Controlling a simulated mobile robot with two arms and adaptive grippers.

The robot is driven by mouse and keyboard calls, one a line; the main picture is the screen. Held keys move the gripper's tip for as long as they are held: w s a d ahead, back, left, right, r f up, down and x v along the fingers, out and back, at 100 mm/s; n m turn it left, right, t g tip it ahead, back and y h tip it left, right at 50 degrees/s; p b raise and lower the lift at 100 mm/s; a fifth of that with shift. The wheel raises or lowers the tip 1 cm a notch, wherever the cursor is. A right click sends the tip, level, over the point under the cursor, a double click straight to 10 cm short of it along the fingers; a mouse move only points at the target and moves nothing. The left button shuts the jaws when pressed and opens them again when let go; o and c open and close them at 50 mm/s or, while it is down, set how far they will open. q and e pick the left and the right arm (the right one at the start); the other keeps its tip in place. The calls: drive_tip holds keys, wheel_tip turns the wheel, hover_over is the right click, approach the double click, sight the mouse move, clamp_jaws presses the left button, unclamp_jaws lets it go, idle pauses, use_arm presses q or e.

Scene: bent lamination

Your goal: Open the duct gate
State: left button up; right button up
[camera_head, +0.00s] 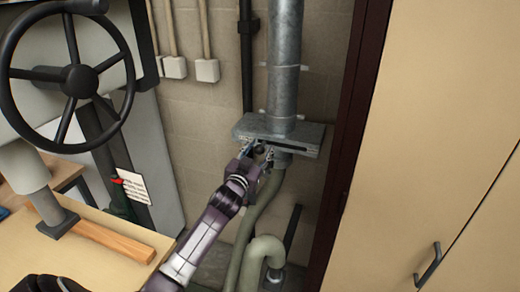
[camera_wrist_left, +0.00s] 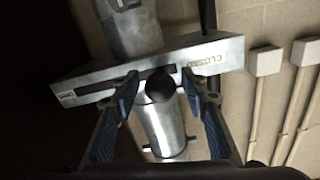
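The duct gate is a flat grey metal housing (camera_head: 306,138) on a vertical round duct (camera_head: 285,60) in the head view. The housing (camera_wrist_left: 90,80) also shows in the left wrist view, with a dark slot, the upside-down word CLOSED near its right end and a small label at its left end. A dark round knob (camera_wrist_left: 160,86) stands out at the slot. My left gripper (camera_head: 262,150) is at the housing's front. In the wrist view its fingers (camera_wrist_left: 160,78) are open on either side of the knob, with small gaps visible. My right gripper is not in view.
A dark post (camera_head: 355,130) and a beige cabinet (camera_head: 440,120) stand close on the right. A curved pipe (camera_head: 262,248) lies below the gate.

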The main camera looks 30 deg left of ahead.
use_arm(q)
clamp_jaws()
drive_tip(key=shift+w+f, duration=0.1)
drive_tip(key=w+d, duration=0.1)
drive_tip(key=d, duration=0.3)
drive_tip(key=d+b, duration=0.1)
drive_tip(key=d, duration=0.2)
drive_tip(key=w+d+b, duration=0.1)
drive_tip(key=d, duration=0.3)
drive_tip(key=shift+w+d+f, duration=0.2)
drive_tip(key=shift+w+d, duration=0.15)
drive_tip(key=shift+c, duration=0.6)
unclamp_jaws()
drive_tip(key=o, duration=0.3)
drive_tip(key=shift+s+r, duration=0.1)
drive_tip(key=shift+r, duration=0.15)
